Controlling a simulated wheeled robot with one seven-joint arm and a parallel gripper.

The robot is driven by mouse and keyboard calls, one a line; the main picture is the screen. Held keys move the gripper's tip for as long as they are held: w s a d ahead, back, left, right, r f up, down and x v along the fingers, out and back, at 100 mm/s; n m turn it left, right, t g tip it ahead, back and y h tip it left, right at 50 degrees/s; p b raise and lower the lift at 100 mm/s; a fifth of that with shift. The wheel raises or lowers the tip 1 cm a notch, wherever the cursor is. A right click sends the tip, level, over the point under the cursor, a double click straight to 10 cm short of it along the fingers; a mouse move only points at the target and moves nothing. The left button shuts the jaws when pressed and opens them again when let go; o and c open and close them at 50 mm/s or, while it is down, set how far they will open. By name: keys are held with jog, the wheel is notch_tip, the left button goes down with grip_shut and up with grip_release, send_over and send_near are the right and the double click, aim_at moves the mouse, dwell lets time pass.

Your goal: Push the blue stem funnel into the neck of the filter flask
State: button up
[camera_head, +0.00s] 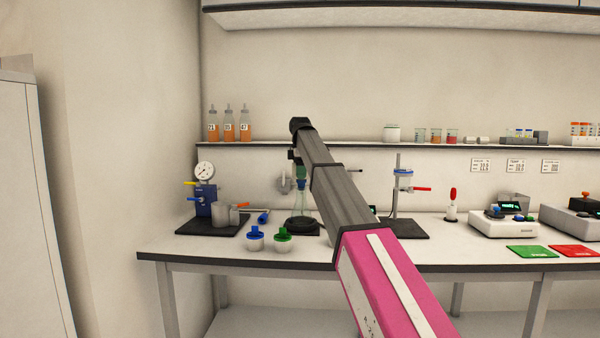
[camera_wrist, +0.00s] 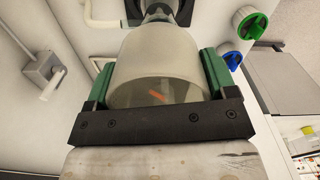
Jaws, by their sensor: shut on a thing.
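My gripper (camera_wrist: 158,82) is shut on a wide translucent cup, which I take to be the blue stem funnel (camera_wrist: 160,55), with one green finger on each side. The stem's lower end cannot be made out in the wrist view. In the head view my gripper (camera_head: 298,160) is at the back of the bench, partly hidden by my arm. A small blue-green patch shows below it, right above the filter flask (camera_head: 302,208). The flask is clear and conical and stands upright on a black base. I cannot tell how deep the stem sits in the neck.
A blue pump with a gauge (camera_head: 206,198) is left. A clamp stand (camera_head: 398,200) is right. A shelf (camera_head: 340,146) with orange bottles (camera_head: 228,128) runs behind.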

jog(key=shift+f, duration=0.85)
jog(key=o, duration=0.9)
jog(key=shift+r, duration=0.1)
